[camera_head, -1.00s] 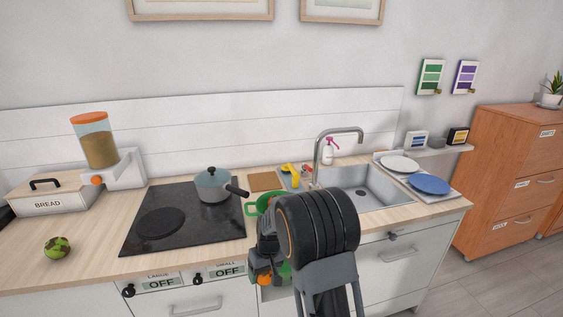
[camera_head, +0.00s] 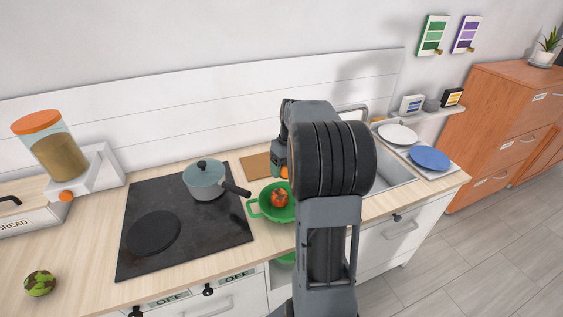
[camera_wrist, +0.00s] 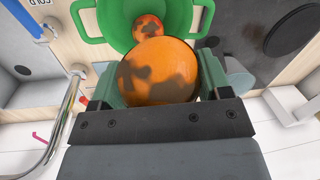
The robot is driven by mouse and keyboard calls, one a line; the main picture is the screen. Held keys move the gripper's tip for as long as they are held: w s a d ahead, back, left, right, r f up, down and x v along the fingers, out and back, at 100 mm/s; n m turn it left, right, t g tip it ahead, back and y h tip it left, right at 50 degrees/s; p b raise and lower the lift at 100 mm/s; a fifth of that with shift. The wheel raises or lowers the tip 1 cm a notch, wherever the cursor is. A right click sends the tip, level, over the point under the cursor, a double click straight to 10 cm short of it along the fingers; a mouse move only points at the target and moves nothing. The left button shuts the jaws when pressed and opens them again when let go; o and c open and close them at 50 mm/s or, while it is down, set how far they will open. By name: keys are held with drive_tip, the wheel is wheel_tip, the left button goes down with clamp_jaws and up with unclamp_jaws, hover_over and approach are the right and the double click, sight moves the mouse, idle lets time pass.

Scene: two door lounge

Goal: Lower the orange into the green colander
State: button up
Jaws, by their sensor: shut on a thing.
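The green colander (camera_head: 271,213) stands on the counter to the right of the hob. A smaller red-orange fruit with dark blotches (camera_head: 280,198) lies inside it. The fruit also shows in the wrist view (camera_wrist: 146,27). My gripper (camera_wrist: 155,88) is shut on the orange (camera_wrist: 158,70), a larger fruit with dark patches, held between both fingers. In the wrist view the orange overlaps the rim of the colander (camera_wrist: 118,25). In the head view my arm hides most of the gripper, and only a sliver of orange (camera_head: 284,171) shows just behind the colander.
A lidded pot (camera_head: 205,182) sits on the black hob (camera_head: 190,228), its handle pointing toward the colander. A wooden board (camera_head: 256,166) lies behind. The sink (camera_head: 398,172), tap and plates are to the right. A green-brown fruit (camera_head: 40,283) lies on bare counter at left.

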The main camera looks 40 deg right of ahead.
wheel_tip(320, 180, down, 10)
drive_tip(key=b, duration=0.7)
drive_tip(key=shift+r, duration=0.15)
idle(0.4)
drive_tip(key=shift+f+b, duration=2.05)
drive_tip(key=shift+f, duration=0.65)
drive_tip(key=shift+s+f+b, duration=0.1)
drive_tip(key=shift+f+b, duration=0.3)
drive_tip(key=shift+f, duration=0.2)
drive_tip(key=o, duration=1.1)
drive_tip(key=r, duration=0.4)
drive_tip(key=d+r, duration=0.1)
drive_tip(key=r, duration=0.4)
drive_tip(key=d+r, duration=0.1)
drive_tip(key=r, duration=0.3)
drive_tip(key=shift+r, duration=0.35)
